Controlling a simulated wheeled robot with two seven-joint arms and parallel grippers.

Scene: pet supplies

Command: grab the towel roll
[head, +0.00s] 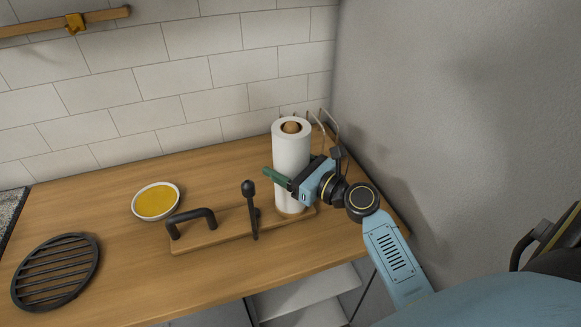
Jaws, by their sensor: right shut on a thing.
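The white towel roll (290,147) stands upright near the back right corner of the wooden counter, with a brown wooden knob (291,127) at its top. My right gripper (279,177) reaches it from the right at mid-height. One green finger crosses the front of the roll; the other finger is hidden. The gripper is shut on the roll. The roll's foot rests at the right end of a wooden board (236,225). My left gripper is not in view.
The board carries a black handle (192,219) and an upright black piece (250,205) left of the roll. A bowl of yellow contents (156,201) and a black round grate (56,271) lie farther left. A wire rack (326,125) stands behind the roll; a grey wall (450,130) is close on the right.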

